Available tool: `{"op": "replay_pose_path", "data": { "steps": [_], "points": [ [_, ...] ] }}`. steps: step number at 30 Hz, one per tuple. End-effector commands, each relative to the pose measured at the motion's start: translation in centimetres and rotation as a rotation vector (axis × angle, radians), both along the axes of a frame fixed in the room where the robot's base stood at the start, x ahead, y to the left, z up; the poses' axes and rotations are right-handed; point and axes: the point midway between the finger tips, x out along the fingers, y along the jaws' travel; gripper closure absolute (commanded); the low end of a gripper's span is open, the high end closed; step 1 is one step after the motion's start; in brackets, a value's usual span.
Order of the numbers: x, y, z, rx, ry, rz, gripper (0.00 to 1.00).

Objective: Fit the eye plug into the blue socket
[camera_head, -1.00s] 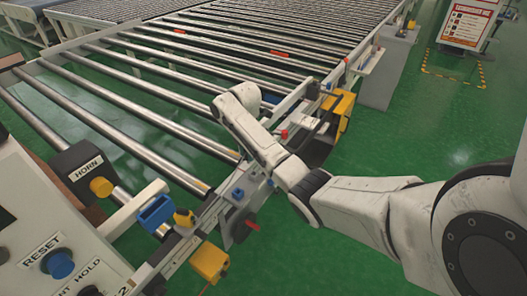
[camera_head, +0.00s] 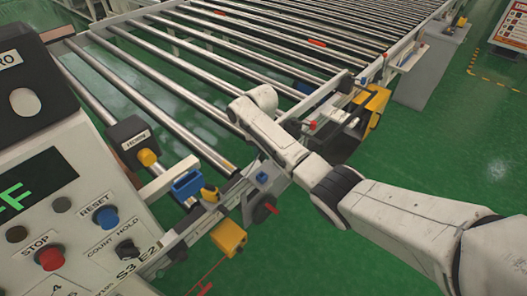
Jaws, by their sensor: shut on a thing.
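A blue open-topped holder (camera_head: 187,184) sits on the conveyor's near side rail, left of my arm. A yellow piece (camera_head: 210,194) sits close against its right side. A smaller blue block (camera_head: 262,178) is on a grey plate farther right along the rail. I cannot tell which blue part is the socket. My white arm reaches from the lower right to over the rail and the roller ends. My gripper is hidden beyond the arm's far end. I cannot make out the eye plug.
A control console (camera_head: 75,215) with buttons fills the left. A HORN box (camera_head: 130,143) stands beside the rollers (camera_head: 200,95). A yellow box (camera_head: 229,237) and a red knob (camera_head: 270,208) stick out from the rail. Green floor (camera_head: 330,255) is open in front.

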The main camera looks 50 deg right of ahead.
Motion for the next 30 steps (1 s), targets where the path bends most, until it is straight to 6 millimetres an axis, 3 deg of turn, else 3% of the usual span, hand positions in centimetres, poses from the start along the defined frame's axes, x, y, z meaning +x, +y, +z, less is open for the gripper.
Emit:
{"op": "replay_pose_path", "data": {
  "steps": [8, 24, 30],
  "points": [
    [0.0, 0.0, -1.0, 0.001, 0.001, -0.001, 1.0],
    [0.0, 0.0, -5.4, 0.0, 0.0, -0.002, 1.0],
    [0.0, 0.0, -5.8, 0.0, 0.0, -0.002, 1.0]
  ]
}}
